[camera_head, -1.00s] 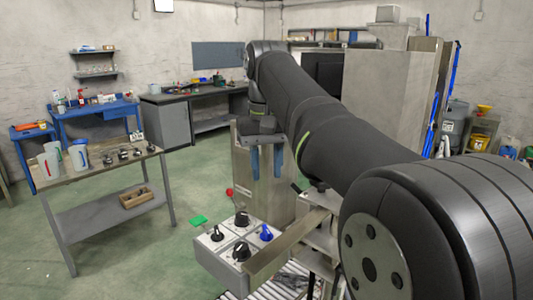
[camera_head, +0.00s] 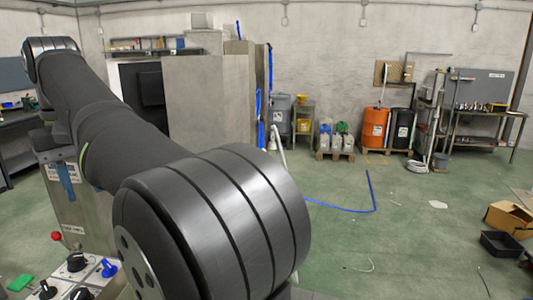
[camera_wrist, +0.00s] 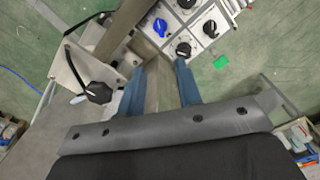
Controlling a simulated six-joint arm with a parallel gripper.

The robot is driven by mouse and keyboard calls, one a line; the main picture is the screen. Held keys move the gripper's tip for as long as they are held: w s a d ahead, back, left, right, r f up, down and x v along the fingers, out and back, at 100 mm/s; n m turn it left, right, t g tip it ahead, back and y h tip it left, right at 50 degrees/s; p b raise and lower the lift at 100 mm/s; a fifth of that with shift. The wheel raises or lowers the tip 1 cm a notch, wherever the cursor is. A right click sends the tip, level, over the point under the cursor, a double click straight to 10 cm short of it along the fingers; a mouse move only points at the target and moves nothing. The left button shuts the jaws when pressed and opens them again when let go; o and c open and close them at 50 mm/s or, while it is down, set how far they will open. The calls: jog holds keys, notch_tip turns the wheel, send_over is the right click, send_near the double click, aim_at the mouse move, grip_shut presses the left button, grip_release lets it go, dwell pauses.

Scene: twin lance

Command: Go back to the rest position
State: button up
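My gripper (camera_head: 66,180) shows at the left of the head view, at the far end of my dark arm, with blue fingers pointing down. In the wrist view, the two blue fingers of my gripper (camera_wrist: 159,72) stand apart with a pale metal surface visible through the gap. I see no object held between them. The fingers appear to be above or in front of the metal cabinet (camera_head: 108,211); contact cannot be told. A control box with black and blue knobs (camera_wrist: 184,32) lies beyond the fingertips.
A green piece (camera_wrist: 221,62) sits beside the control box. A bracket with a black knob (camera_wrist: 98,92) is left of the fingers. An orange barrel (camera_head: 374,127), a cardboard box (camera_head: 508,219) and a black crate (camera_head: 501,244) stand to the right. The green floor between is mostly open.

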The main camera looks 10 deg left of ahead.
notch_tip(320, 180, down, 17)
jog(key=shift+f, duration=0.15)
dwell(0.5)
notch_tip(320, 180, up, 18)
notch_tip(320, 180, down, 18)
jog(key=shift+r, duration=0.2)
jog(key=shift+f, duration=0.25)
jog(key=n, duration=0.2)
jog(key=shift+n, duration=0.4)
notch_tip(320, 180, up, 18)
jog(key=n, duration=0.6)
send_over(107, 263)
jog(key=f, duration=1)
jog(key=shift+w+a+f, duration=0.2)
jog(key=shift+a+f, duration=0.15)
